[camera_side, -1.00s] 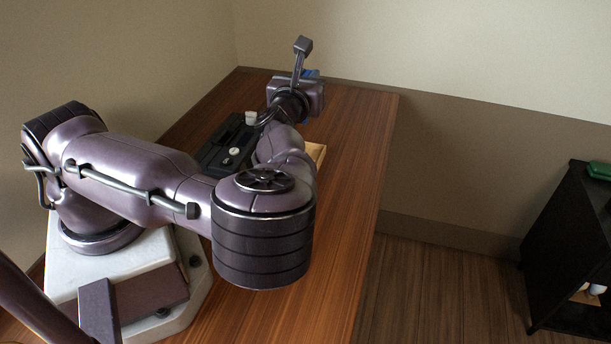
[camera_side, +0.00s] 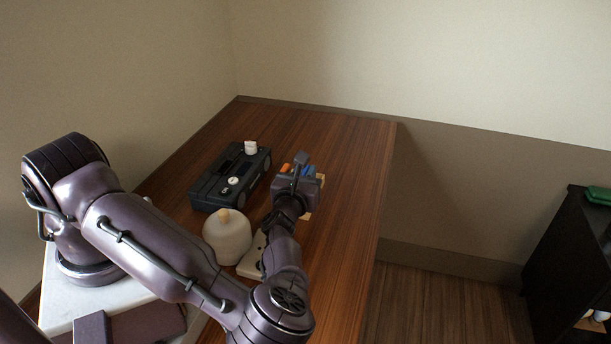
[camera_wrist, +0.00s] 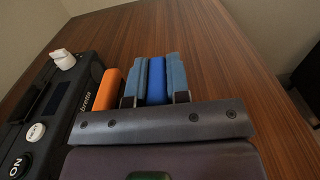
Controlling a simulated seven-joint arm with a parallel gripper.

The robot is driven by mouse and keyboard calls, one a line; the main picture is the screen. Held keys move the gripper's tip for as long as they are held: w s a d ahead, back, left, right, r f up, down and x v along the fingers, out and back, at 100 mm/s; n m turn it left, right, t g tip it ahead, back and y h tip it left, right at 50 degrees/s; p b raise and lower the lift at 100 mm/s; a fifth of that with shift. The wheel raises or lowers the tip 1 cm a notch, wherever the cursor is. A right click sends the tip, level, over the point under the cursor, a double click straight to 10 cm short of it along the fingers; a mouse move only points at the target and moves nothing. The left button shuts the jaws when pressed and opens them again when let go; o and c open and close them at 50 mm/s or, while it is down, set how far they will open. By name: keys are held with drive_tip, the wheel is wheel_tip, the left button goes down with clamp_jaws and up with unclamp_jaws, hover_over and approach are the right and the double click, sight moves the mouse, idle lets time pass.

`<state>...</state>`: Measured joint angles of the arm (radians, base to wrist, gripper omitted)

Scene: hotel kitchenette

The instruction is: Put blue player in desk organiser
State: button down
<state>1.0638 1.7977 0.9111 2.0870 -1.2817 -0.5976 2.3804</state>
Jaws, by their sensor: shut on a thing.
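The blue player (camera_wrist: 156,82) is a slim bright-blue bar between the two teal fingers of my gripper (camera_wrist: 157,66) in the wrist view. My gripper is shut on it. In the side view a bit of blue (camera_side: 308,171) shows at the far side of my wrist. Pale wooden edges, apparently of the desk organiser (camera_side: 306,216), show just beside and below my wrist; most of it is hidden. I cannot tell whether the player is above it or inside it. An orange bar (camera_wrist: 104,90) stands just left of the fingers and shows in the side view too (camera_side: 286,168).
A black device (camera_side: 229,180) with a white piece (camera_side: 250,147) on top lies to the left. A cream rounded object (camera_side: 227,237) with a knob and a pale slab (camera_side: 252,259) are nearer. The wooden table (camera_side: 345,190) is clear to the right and behind.

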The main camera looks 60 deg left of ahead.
drive_tip(key=shift+f, duration=0.2)
drive_tip(key=c, duration=1.1)
unclamp_jaws()
